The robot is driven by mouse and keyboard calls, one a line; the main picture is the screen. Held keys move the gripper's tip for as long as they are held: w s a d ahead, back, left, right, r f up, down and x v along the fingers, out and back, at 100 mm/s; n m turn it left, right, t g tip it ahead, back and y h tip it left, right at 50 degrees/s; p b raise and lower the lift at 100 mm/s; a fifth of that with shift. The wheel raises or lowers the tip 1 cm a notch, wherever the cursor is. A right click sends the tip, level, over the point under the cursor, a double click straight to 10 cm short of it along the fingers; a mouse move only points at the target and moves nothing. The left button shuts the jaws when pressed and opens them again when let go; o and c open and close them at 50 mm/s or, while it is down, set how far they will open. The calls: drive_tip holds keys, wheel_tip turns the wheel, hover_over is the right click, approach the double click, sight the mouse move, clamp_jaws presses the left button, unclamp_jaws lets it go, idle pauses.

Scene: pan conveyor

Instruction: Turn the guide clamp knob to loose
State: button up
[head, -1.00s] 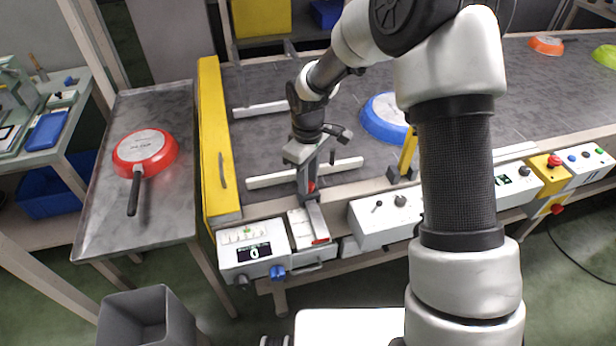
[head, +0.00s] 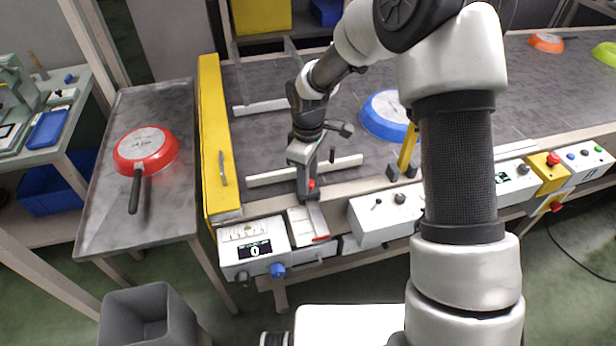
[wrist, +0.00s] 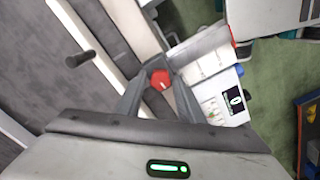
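The guide clamp knob is a small red knob (wrist: 160,78) between my fingertips in the wrist view. In the head view a bit of the red knob (head: 311,184) shows beside my fingers at the near edge of the belt. My gripper (head: 306,188) points down over it from above. In the wrist view the two fingers of my gripper (wrist: 158,82) stand close on both sides of the knob and look shut on it. Part of the knob is hidden by the fingers. A white guide rail (head: 340,168) lies on the belt just behind.
A white box with a display (head: 240,262) and a blue knob (head: 277,270) is at front left. A yellow barrier (head: 214,130) closes the belt's left end. A blue pan (head: 380,125) lies on the belt; a red pan (head: 143,150) lies on the side table.

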drive_tip(key=shift+o, duration=0.6)
wheel_tip(320, 180, up, 17)
drive_tip(key=p, duration=0.1)
drive_tip(key=shift+r+p, duration=0.2)
drive_tip(key=shift+p, duration=0.2)
drive_tip(key=s+d+r+m+t+p, duration=0.25)
drive_tip(key=s+d+r, duration=0.25)
drive_tip(key=r, duration=0.5)
drive_tip(key=s+d+r+m+t+p, duration=0.1)
drive_tip(key=s+d+r+m, duration=0.3)
drive_tip(key=s, duration=0.5)
drive_tip(key=s+d+r+m+t+p, duration=0.2)
drive_tip(key=s+d+r+m+p, duration=0.2)
drive_tip(key=s+m, duration=0.3)
drive_tip(key=shift+s+d+r, duration=0.75)
drive_tip(key=shift+s+r, duration=0.1)
drive_tip(key=shift+s, duration=0.3)
